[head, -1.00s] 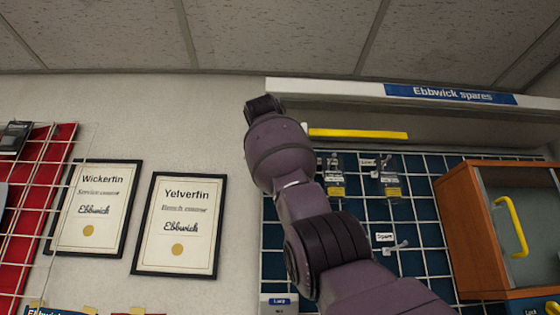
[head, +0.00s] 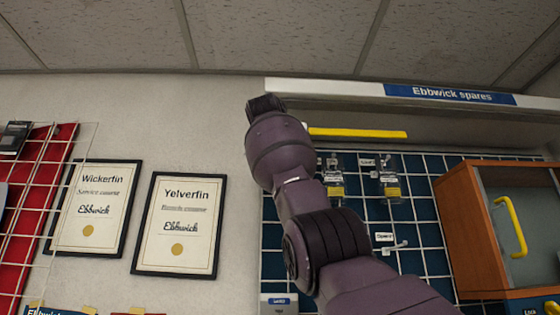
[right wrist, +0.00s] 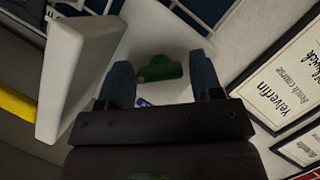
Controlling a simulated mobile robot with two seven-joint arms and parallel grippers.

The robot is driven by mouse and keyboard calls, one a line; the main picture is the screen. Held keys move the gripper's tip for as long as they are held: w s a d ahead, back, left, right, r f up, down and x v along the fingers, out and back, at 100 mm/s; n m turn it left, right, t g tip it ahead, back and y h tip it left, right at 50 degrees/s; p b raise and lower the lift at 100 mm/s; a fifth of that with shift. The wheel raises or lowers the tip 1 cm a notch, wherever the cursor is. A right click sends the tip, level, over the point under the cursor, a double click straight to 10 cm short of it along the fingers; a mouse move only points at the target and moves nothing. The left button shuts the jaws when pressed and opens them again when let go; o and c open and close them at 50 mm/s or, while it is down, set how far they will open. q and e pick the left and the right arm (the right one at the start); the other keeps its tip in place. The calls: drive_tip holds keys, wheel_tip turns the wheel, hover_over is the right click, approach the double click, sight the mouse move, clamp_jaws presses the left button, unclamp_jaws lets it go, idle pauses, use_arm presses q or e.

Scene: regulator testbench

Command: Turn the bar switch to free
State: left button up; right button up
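In the right wrist view a green part (right wrist: 158,70) sits on a white surface, with a small blue label (right wrist: 143,102) near it. It may be the bar switch, but I cannot read any marking. My right gripper (right wrist: 160,72) is open, with its two blue-grey fingers apart on either side of the green part. I cannot tell whether they touch it. In the head view my right arm reaches up from the bottom right, its dark end (head: 265,104) against the wall left of the shelf; its fingers and the switch are hidden there. My left gripper is not in view.
A white shelf (head: 325,87) with a yellow bar (head: 357,133) lies right of the arm's end. Two framed certificates (head: 180,224) hang left. Bare wall lies between.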

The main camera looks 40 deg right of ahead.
drive_tip(key=shift+s+a+r, duration=0.1)
drive_tip(key=b+v, duration=0.1)
drive_tip(key=v, duration=0.9)
drive_tip(key=shift+a+b, duration=0.25)
drive_tip(key=shift+b, duration=0.15)
drive_tip(key=shift+s, duration=0.15)
